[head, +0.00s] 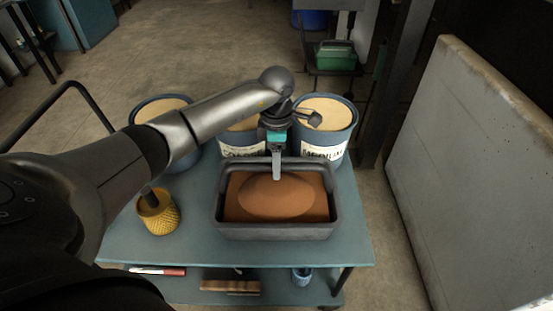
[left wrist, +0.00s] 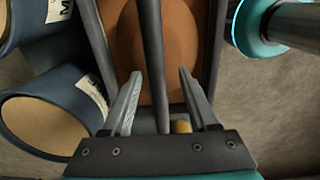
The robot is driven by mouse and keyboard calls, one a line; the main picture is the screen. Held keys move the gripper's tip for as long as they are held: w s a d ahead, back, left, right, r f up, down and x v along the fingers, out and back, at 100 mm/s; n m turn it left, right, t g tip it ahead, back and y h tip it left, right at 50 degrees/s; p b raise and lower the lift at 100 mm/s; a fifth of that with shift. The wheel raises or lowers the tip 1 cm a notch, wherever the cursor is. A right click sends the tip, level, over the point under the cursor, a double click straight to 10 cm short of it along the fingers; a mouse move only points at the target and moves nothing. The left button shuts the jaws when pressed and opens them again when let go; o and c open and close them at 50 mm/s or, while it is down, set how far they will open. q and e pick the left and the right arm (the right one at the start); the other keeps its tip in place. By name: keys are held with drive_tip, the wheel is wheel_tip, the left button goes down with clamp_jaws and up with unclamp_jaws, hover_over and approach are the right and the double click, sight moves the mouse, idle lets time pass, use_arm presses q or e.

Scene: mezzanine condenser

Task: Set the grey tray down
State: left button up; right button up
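The grey tray (head: 276,232) holds a brown mound (head: 278,193) and appears level on the blue-green cart top, in front of the drums. Whether its underside touches the top is hard to tell. My left gripper (head: 277,176) points down over the tray's far side, fingertips over the mound. In the left wrist view, the left gripper (left wrist: 159,80) has its fingers apart on both sides of a dark bar (left wrist: 152,45), with gaps visible. The bar runs lengthwise over the tray (left wrist: 211,55) and looks like its handle. My right gripper is not in view.
Several blue drums with tan contents, including one at the right (head: 325,115), stand behind the tray. A yellow pot (head: 160,215) stands left of it. The cart top (head: 190,250) is bare in front. A big pale slab (head: 470,170) stands at the right.

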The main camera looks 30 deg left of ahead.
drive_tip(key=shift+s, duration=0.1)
use_arm(q)
drive_tip(key=shift+r, duration=0.2)
wheel_tip(320, 180, up, 12)
drive_tip(key=p, duration=0.2)
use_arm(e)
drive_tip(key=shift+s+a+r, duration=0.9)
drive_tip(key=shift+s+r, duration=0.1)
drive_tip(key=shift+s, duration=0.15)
use_arm(q)
drive_tip(key=shift+w+f, duration=0.1)
drive_tip(key=shift+f, duration=0.05)
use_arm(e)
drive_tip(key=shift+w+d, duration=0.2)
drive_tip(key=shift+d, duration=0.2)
